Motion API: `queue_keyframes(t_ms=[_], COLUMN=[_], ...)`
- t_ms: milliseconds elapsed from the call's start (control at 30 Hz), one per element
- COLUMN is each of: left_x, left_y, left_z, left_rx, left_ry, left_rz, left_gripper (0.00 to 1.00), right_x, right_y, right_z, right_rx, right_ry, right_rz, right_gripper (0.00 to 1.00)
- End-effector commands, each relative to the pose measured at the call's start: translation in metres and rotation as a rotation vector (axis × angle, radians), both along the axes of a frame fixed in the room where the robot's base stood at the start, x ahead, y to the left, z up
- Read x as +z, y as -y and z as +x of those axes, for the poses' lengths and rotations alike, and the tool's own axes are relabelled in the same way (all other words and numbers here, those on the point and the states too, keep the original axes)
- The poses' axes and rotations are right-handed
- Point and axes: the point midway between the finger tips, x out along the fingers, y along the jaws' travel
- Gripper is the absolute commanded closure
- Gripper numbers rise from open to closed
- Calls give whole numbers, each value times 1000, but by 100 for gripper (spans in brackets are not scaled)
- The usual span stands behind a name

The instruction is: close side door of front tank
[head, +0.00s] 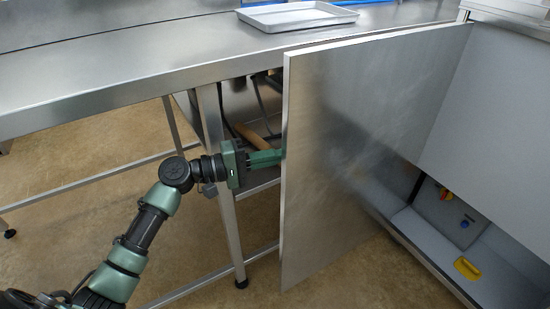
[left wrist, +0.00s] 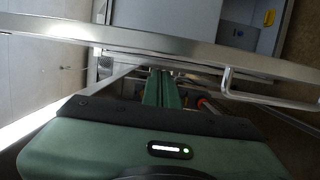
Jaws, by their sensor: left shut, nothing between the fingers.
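The side door (head: 365,140) is a large flat steel panel standing open from the front tank (head: 500,110) at the right of the head view. In the left wrist view its edge (left wrist: 190,48) runs across the picture as a long band, with a bar handle (left wrist: 270,99) at the right. My left gripper (head: 275,157) is shut and empty. Its fingers point right, by the door's near vertical edge, and their tips seem partly hidden behind it. The fingers also show in the left wrist view (left wrist: 162,88); contact with the door cannot be told. My right gripper is out of view.
A steel table (head: 150,75) with a tray (head: 297,16) stands behind the door; its leg (head: 222,190) is close to my left wrist. Inside the tank are a yellow piece (head: 467,268) and a grey floor. Brown floor lies open below the door.

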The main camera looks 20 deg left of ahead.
Motion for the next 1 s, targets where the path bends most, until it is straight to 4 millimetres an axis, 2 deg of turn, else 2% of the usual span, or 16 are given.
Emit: queue_keyframes(t_ms=[200, 400, 967, 1000], left_x=[1, 0, 0, 0], left_y=[31, 46, 51, 53], left_z=[25, 37, 37, 36], left_rx=[1, 2, 9, 13], left_ry=[1, -1, -1, -1], left_rz=[-2, -1, 0, 1], left_gripper=[100, 100, 100, 100], right_x=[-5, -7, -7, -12], right_y=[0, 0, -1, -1], right_z=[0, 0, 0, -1], right_rx=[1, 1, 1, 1], right_ry=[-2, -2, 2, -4], right_rz=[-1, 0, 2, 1], right_gripper=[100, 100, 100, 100])
